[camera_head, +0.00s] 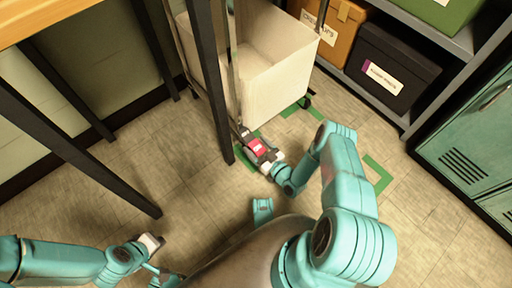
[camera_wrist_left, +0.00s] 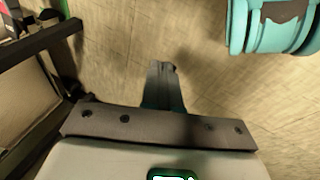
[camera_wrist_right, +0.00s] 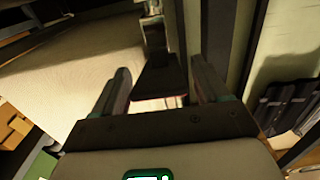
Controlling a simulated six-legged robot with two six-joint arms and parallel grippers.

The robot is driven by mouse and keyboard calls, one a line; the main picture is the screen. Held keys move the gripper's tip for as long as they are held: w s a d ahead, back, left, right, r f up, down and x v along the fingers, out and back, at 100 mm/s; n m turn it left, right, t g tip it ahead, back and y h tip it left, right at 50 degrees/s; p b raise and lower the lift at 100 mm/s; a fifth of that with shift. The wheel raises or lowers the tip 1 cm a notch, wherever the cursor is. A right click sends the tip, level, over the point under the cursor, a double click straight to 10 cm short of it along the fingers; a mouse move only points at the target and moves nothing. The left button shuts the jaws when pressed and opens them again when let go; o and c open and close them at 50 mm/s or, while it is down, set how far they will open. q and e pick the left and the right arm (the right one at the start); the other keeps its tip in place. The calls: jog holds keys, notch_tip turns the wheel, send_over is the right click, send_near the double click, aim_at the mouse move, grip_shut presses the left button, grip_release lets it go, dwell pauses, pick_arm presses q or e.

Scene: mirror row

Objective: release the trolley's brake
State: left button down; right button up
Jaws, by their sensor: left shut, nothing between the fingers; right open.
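The trolley (camera_head: 285,85) is a white open bin standing at the top middle of the head view. A small red and dark part (camera_head: 257,147), which looks like its brake pedal, sits low at its near corner. My right gripper (camera_head: 256,143) is open at this part. In the right wrist view a dark plate (camera_wrist_right: 158,82) with a reddish lower edge shows between the fingers; I cannot tell if they touch it. My left gripper (camera_head: 158,241) is shut and empty, low over bare floor at lower left; its closed fingers also show in the left wrist view (camera_wrist_left: 163,68).
A table with dark legs (camera_head: 210,80) stands at the left, one leg close beside the trolley. A shelf with an orange box (camera_head: 340,35) and a black box (camera_head: 392,68) is behind. Teal lockers (camera_head: 475,135) are at right. Green floor marks (camera_head: 378,178) surround the trolley.

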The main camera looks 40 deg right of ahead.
pick_arm(q)
jog(key=shift+w+f, duration=0.1)
pick_arm(e)
jog(key=shift+w, duration=0.3)
